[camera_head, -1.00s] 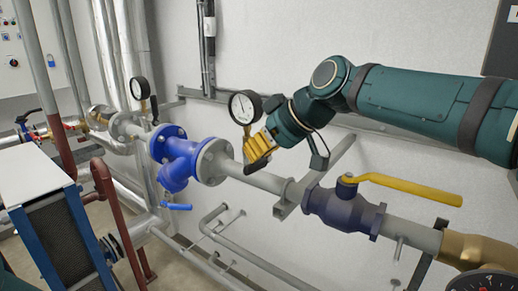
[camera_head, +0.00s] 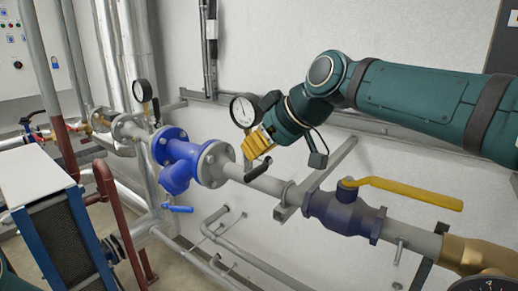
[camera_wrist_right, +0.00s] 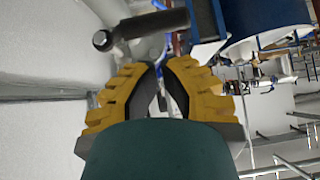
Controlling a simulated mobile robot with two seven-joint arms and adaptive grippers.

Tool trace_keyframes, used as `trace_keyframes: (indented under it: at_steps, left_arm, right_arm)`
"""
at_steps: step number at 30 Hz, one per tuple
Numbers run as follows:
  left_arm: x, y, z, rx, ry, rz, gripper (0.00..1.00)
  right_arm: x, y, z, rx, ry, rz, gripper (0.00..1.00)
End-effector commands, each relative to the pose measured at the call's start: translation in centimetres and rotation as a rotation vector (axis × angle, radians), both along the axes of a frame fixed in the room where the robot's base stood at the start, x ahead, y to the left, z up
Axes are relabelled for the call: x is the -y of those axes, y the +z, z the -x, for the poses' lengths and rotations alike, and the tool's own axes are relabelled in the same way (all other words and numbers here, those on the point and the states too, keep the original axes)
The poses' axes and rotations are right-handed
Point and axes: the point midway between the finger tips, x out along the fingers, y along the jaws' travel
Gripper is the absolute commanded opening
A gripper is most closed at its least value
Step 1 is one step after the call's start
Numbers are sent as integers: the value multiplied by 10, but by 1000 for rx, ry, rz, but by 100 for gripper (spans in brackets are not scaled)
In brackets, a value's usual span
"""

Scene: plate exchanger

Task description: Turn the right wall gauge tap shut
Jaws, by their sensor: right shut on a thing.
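The right wall gauge (camera_head: 243,110) is a round white dial with a dark rim, standing above the grey pipe. My right gripper (camera_head: 254,150), with yellow ribbed fingers, is just below and right of the dial, its jaws shut. A dark tap handle (camera_head: 258,168) shows at the fingertips, slanting down to the left; the jaws hide where they grip it. In the right wrist view the yellow fingers (camera_wrist_right: 160,75) nearly meet, with a narrow gap, and a dark grey bar with a round end (camera_wrist_right: 150,30) lies past their tips. My left gripper is out of view.
A blue strainer (camera_head: 178,165) and flange sit left of the gauge on the pipe. A dark ball valve with a yellow lever (camera_head: 410,190) is to the right. A smaller left gauge (camera_head: 142,90) stands further back. The white wall is close behind my right arm.

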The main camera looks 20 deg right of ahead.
Motion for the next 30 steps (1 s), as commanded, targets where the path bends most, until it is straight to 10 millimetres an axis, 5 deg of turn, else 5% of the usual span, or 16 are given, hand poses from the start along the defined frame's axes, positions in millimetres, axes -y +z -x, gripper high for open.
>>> trace_keyframes:
  at_steps: [2,15,30]
  left_arm:
    - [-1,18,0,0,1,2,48]
    - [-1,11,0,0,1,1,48]
    - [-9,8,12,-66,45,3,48]
  right_arm:
    - [-2,20,-1,6,1,-1,0]
    - [35,76,47,10,-2,-3,0]
    - [49,85,51,54,8,-1,0]
